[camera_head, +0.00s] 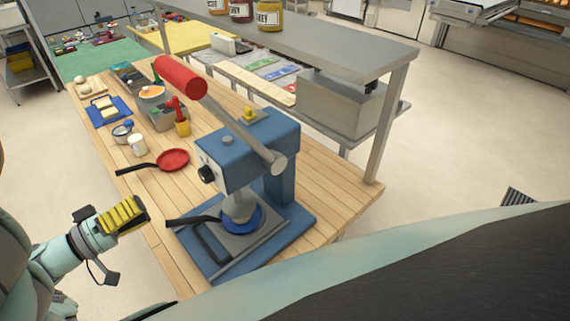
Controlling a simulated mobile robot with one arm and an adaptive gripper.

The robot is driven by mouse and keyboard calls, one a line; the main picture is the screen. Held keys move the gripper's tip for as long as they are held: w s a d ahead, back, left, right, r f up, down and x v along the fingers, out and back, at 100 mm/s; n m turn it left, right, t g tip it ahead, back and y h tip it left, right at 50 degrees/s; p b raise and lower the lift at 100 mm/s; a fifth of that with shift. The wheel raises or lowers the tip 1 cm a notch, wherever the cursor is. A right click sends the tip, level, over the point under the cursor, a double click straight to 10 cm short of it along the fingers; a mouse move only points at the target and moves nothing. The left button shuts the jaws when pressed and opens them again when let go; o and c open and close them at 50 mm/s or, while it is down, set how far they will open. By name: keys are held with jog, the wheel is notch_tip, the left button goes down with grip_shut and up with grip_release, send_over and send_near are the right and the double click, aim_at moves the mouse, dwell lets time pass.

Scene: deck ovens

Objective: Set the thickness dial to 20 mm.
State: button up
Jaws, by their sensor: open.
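The blue press (245,150) stands at the near end of the wooden table. A small black dial (207,174) sits on the left face of its head; its marks and setting are too small to read. The press has a long grey lever with a red grip (180,77), raised toward the upper left. Under its head are a blue round plate (240,217) and a black-handled pan part. My gripper (128,214), with yellow and dark fingers, is open and empty. It is left of the press and below the dial in the picture, apart from both.
A red frying pan (173,159), a white cup (137,145) and a yellow pot (183,128) stand on the table left of the press. A grey shelf with jars (270,16) runs behind.

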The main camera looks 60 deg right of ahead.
aim_at(201, 177)
jog(key=b+x, duration=0.1)
jog(key=x, duration=0.5)
jog(key=b+x, duration=0.2)
jog(key=x, duration=0.4)
jog(key=shift+s+d, duration=0.3)
jog(key=shift+d, duration=0.05)
jog(key=shift+d+f, duration=0.1)
jog(key=shift+d, duration=0.6)
jog(key=shift+c, duration=0.2)
jog(key=c, duration=1.2)
jog(key=shift+a, duration=0.1)
